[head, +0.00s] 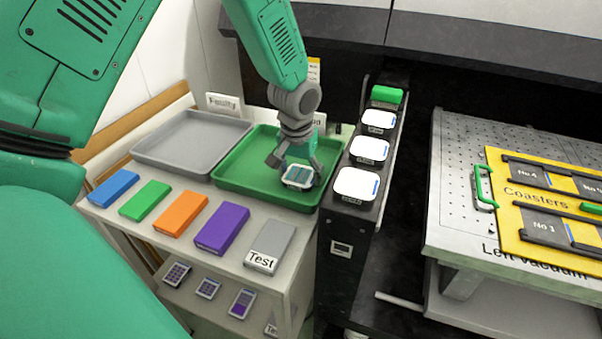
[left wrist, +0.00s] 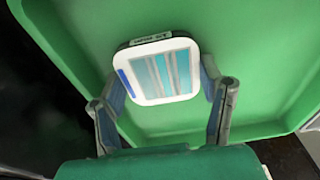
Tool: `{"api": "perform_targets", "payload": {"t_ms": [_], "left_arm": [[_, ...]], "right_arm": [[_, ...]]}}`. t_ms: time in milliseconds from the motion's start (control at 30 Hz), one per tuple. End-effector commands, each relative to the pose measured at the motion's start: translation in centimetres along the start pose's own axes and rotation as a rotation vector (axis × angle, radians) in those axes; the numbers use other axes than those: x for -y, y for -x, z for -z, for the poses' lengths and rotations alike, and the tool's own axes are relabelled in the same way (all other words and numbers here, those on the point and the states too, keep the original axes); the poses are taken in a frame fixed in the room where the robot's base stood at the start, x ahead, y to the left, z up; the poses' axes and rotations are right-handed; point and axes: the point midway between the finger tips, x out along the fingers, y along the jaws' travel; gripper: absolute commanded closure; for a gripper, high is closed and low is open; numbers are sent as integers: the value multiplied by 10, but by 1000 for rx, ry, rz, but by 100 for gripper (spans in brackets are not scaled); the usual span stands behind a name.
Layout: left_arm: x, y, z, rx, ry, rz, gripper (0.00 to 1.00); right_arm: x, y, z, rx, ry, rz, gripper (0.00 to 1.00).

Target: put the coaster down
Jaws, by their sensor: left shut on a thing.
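The coaster (left wrist: 160,72) is a white rounded square with teal stripes and a blue bar on one side. In the left wrist view it sits between the two fingers of my left gripper (left wrist: 163,100), which is shut on it. In the head view the left gripper (head: 297,172) points down over the green tray (head: 240,186), with the coaster (head: 299,178) at its fingertips near the tray's right side. I cannot tell whether the coaster touches the tray floor. The green tray (left wrist: 265,60) fills most of the wrist view. My right gripper is not in view.
A grey tray (head: 180,140) stands left of the green one. Several coloured boxes, including a purple one (head: 222,229) and a grey "Test" one (head: 270,246), line the table's front. White square pads (head: 358,184) sit on the black unit at right. A yellow coaster board (head: 525,218) lies farther right.

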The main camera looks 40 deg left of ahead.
Motion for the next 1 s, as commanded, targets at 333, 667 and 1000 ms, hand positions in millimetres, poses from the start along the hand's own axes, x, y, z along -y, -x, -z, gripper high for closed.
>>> {"api": "perform_targets", "payload": {"t_ms": [333, 667, 1000], "left_arm": [[-3, 1, 0, -1, -1, 3, 29], [-1, 48, 1, -5, 0, 0, 29], [-1, 109, 1, -1, 0, 1, 29]], "right_arm": [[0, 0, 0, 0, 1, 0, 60], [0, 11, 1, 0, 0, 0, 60], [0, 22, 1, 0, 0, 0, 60]]}}
